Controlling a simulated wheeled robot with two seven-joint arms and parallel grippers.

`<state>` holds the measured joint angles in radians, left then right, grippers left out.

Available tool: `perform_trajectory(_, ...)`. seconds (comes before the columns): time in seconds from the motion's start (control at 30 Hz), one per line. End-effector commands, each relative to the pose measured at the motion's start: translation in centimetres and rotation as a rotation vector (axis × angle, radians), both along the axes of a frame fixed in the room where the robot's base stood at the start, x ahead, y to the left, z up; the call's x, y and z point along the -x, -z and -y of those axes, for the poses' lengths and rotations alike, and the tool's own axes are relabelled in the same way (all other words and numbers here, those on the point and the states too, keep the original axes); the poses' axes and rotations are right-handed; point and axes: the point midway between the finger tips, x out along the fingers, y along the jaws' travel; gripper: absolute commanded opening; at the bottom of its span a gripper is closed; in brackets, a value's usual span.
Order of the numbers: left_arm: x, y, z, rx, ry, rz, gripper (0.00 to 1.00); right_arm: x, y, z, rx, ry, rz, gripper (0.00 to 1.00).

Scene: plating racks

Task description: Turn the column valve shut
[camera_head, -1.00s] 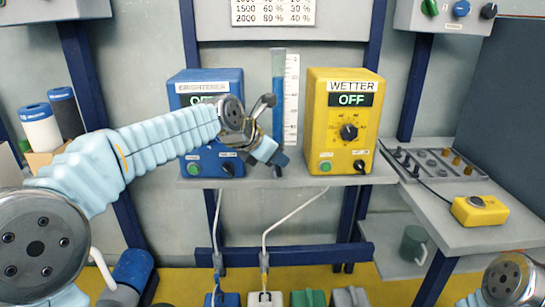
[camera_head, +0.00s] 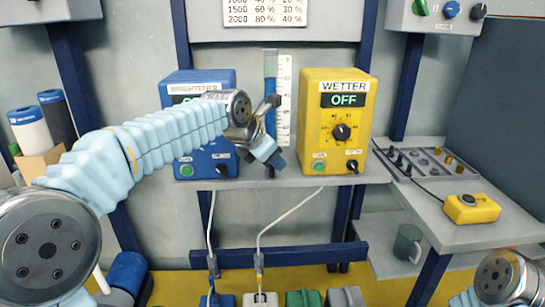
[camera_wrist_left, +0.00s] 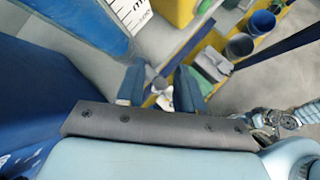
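The column (camera_head: 270,66) is a clear upright tube with blue liquid and a white scale (camera_head: 285,90). It stands between the blue brightener box and the yellow wetter box. Its lower part is hidden behind my left gripper (camera_head: 274,160), which is in front of the column's foot at the shelf edge. In the left wrist view the two blue fingers are apart, so the gripper (camera_wrist_left: 160,82) is open. A small grey part shows between them; I cannot tell whether it is the column valve. The column also fills the upper left there (camera_wrist_left: 85,22). My right gripper is out of view.
The brightener box (camera_head: 222,78) and wetter box (camera_head: 358,120) closely flank the column on the shelf (camera_head: 345,180). The wetter display reads OFF. Cables hang below the shelf.

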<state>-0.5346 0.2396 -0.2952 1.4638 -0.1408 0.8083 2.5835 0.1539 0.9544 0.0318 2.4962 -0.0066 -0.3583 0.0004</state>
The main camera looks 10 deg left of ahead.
Motion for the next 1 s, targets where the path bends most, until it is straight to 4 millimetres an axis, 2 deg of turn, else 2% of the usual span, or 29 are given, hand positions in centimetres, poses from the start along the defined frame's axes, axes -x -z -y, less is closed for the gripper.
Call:
perform_trajectory(0.23,0.0,0.0,0.1,0.001,0.001,0.000,0.42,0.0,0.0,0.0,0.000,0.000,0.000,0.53)
perform_trajectory(0.37,0.6,-0.7,-0.1,0.001,0.001,0.003,0.42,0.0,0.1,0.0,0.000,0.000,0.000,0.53)
perform_trajectory(0.8,6.6,-8.0,-2.8,0.002,0.001,0.003,0.42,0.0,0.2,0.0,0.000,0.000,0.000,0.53)
perform_trajectory(1.0,8.2,-9.9,-3.5,0.001,0.001,0.000,0.42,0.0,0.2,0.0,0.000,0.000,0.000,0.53)
